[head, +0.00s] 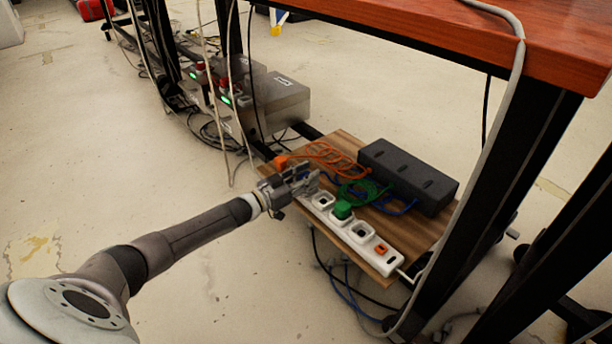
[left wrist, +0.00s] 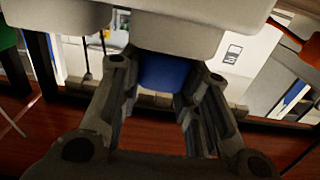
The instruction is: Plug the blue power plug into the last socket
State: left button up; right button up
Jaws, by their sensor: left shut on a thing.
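My left gripper (head: 302,183) is shut on the blue plug, low at the far part of the white power strip (head: 371,261). The blue plug (left wrist: 163,75) shows between the fingers in the left wrist view, right against a white block (left wrist: 180,22); I cannot tell how deep it sits. The gripper mostly hides it in the head view. A green plug (head: 342,210) sits in a middle socket, with an empty-looking socket (head: 323,201) beside it and another (head: 361,231) nearer the red switch (head: 381,249). An orange plug (head: 281,161) is at the far end. My right gripper is out of view.
The strip lies on a wooden board (head: 425,226) with a black box (head: 408,177) and coiled orange (head: 335,157), green and blue cables. A red-brown tabletop (head: 480,40) and dark legs stand over it at the right. Grey metal boxes (head: 275,100) and hanging cables are behind.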

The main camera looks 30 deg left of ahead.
pick_arm(q)
jog(key=shift+f, duration=0.1)
jog(key=o, duration=1.1)
jog(key=v, duration=1.2)
